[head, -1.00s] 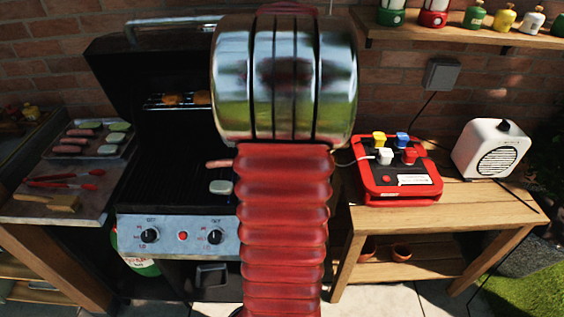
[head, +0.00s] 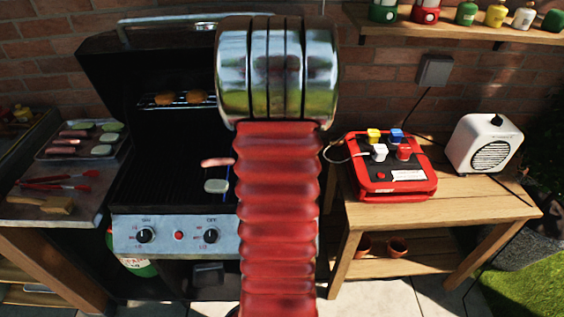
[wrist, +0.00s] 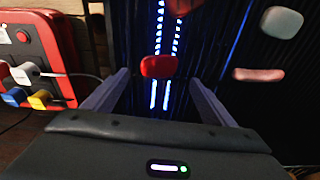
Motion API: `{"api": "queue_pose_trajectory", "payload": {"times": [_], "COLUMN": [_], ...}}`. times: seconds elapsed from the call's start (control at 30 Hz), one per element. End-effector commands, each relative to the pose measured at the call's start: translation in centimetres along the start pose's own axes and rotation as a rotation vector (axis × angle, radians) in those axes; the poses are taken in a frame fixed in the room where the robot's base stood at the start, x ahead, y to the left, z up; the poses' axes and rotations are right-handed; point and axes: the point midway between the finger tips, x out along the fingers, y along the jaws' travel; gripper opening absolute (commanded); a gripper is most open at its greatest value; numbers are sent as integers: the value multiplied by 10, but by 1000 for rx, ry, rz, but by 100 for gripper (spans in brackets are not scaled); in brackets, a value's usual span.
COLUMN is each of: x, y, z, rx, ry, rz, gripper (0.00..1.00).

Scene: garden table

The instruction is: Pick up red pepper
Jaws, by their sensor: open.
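A red pepper piece (wrist: 158,66) lies on the dark grill grate in the wrist view, in line with the gap between my fingers. A second red piece (wrist: 178,6) is cut off by the top edge. My gripper (wrist: 160,78) is open, with one finger to each side of the nearer red piece and nothing held. I cannot tell how far above the grate the fingertips are. In the head view my red arm hides the pepper and the gripper.
A sausage (head: 217,162) and a pale slice (head: 216,186) lie on the grate, left of my arm. The open grill lid (head: 95,70) stands behind. A red socket box (head: 390,185) sits on the wooden table at right. A food tray (head: 112,150) and tongs (head: 60,188) are left.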

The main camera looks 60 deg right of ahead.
Motion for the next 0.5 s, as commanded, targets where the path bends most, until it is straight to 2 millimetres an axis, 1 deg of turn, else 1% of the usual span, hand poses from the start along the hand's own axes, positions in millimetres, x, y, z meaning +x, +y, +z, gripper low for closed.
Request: {"api": "queue_pose_trajectory", "payload": {"times": [0.37, 0.5], "x": [3, 13], "y": [0, 1], "z": [0, 2], "rx": [0, 1], "ry": [1, -1], "rz": [0, 0], "gripper": [78, 78]}}
